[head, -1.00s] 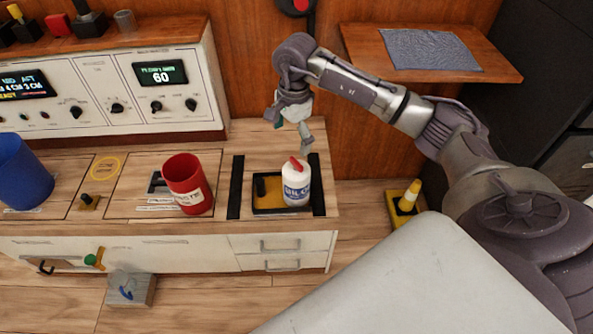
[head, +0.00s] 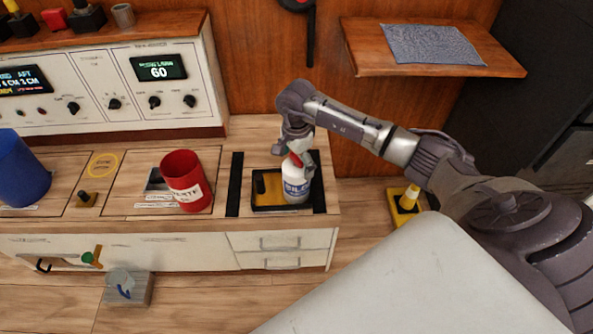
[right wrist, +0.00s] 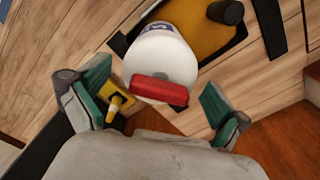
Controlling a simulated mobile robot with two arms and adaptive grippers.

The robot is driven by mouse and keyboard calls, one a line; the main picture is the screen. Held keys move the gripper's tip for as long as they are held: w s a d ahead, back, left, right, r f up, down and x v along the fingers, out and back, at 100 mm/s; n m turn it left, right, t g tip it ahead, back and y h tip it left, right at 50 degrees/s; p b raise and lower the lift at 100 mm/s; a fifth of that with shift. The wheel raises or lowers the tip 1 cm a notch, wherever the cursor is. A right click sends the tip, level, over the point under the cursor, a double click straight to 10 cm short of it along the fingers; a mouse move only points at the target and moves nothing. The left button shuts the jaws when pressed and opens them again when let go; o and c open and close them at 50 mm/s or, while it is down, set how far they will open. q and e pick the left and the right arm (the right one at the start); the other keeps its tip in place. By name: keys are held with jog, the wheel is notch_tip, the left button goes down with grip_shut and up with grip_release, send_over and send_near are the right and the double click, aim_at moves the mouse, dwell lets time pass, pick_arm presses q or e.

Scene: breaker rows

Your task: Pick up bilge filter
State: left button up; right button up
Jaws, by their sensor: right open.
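The bilge filter appears to be the white bottle with a red top (head: 296,186), standing upright on a black-rimmed yellow tray (head: 266,205) at the right end of the counter. Its label is partly readable. My right gripper (head: 299,152) is just above it, pointing down. In the right wrist view the open right gripper (right wrist: 158,100) has a green-padded finger on either side of the bilge filter's red top (right wrist: 160,90), with gaps showing on both sides. Contact is not visible. My left gripper is not in view.
A red can (head: 186,183) and a blue bucket (head: 20,170) stand to the left on the counter. A small black knob (head: 261,186) sits on the tray beside the bottle. A wooden shelf (head: 440,70) juts out behind my right arm.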

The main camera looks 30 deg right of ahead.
jog(key=shift+f, duration=0.5)
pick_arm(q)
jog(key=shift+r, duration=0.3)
pick_arm(e)
jog(key=c, duration=1.7)
jog(key=shift+r, duration=0.1)
jog(key=shift+r, duration=0.1)
